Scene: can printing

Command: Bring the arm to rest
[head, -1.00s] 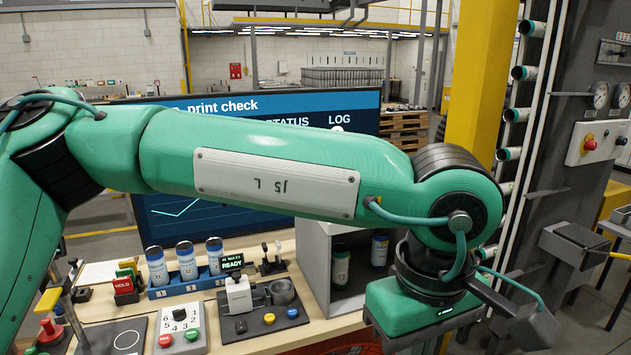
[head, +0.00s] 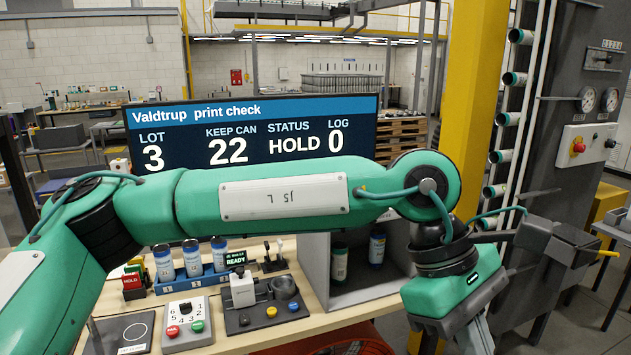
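My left gripper (head: 462,310) hangs past the bench's right end, low in the view. Its fingertips are cut off by the bottom edge, so I cannot tell whether it is open or shut. My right arm and gripper are not in view.
The bench (head: 305,318) holds three cans in a blue rack (head: 192,281), a numbered dial box (head: 187,322), a "READY" device (head: 243,290) and a grey open box (head: 345,297) with cans. A screen (head: 150,118) reads HOLD. A yellow post (head: 470,110) and machine stand right.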

